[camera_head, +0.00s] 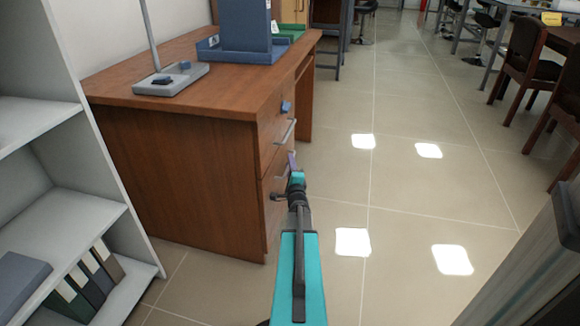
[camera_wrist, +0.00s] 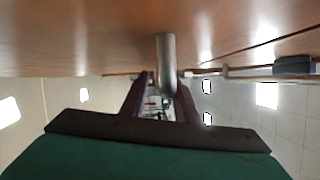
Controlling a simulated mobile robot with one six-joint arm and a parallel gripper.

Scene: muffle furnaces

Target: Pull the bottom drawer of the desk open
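The brown wooden desk (camera_head: 175,170) stands at left in the head view, with drawer fronts on its right-hand face. The upper drawer has a metal handle (camera_head: 287,131). The lower drawer front (camera_head: 268,222) is partly hidden behind my arm and looks closed. My gripper (camera_head: 291,162) is at the lower drawer's handle. In the wrist view, a metal handle (camera_wrist: 166,60) stands out from the wooden front, between the two dark purple fingers of my gripper (camera_wrist: 164,82). The fingers are apart, one on each side of it. Contact with the handle is not clear.
A grey shelf unit (camera_head: 65,205) with binders stands at left, near the desk. A blue tray (camera_head: 215,52) and a grey stand (camera_head: 171,80) are on the desk top. The tiled floor (camera_head: 400,190) right of the drawers is clear. Chairs (camera_head: 525,65) stand at far right.

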